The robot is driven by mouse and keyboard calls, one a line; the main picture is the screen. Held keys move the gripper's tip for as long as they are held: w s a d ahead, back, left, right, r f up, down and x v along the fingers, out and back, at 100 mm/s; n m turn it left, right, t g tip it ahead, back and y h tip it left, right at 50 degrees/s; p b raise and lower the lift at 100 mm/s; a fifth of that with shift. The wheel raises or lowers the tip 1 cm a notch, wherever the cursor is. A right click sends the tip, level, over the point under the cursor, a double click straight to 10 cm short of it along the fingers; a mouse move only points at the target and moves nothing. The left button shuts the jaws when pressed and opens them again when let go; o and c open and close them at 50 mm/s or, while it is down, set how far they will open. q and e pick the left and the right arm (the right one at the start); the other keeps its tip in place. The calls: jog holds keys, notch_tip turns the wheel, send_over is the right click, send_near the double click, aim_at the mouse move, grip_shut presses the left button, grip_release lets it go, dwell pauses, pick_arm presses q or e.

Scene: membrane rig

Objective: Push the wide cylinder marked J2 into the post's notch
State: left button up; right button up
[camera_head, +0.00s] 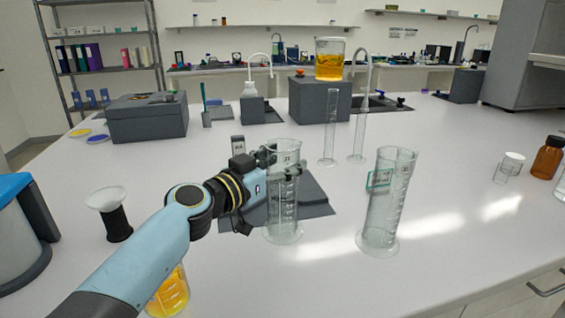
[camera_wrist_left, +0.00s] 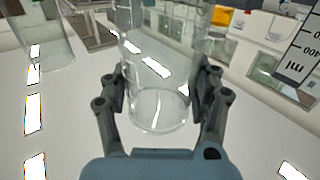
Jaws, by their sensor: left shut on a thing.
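The wide clear glass cylinder marked J2 (camera_head: 284,205) stands upright, just left of the middle of the head view, in front of or over part of a dark grey base plate (camera_head: 318,196). My left gripper (camera_head: 285,172) is shut around its upper body. In the left wrist view the glass cylinder (camera_wrist_left: 158,70) sits between the two fingers (camera_wrist_left: 160,100). A grey post (camera_head: 238,144) with a small label rises just behind my left wrist. Its notch is hidden or too small to make out. My right gripper is not in view.
Another wide graduated cylinder (camera_head: 384,205) stands to the right, with a gap between. Two slim cylinders (camera_head: 329,130) stand behind. A beaker of orange liquid (camera_head: 329,60) is on a grey block (camera_head: 318,100). A black-and-white vessel (camera_head: 117,222) is left. The right front is clear.

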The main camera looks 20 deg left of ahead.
pick_arm(q)
jog(key=shift+w, duration=0.1)
jog(key=w+a+b, duration=0.1)
jog(key=w+b, duration=0.1)
jog(key=w+a+b, duration=0.2)
jog(key=shift+w+a, duration=0.2)
jog(key=shift+w, duration=0.15)
dwell(0.4)
dwell(0.3)
jog(key=shift+w+a+b, duration=0.3)
jog(key=shift+w+b, duration=0.2)
jog(key=shift+b, duration=0.25)
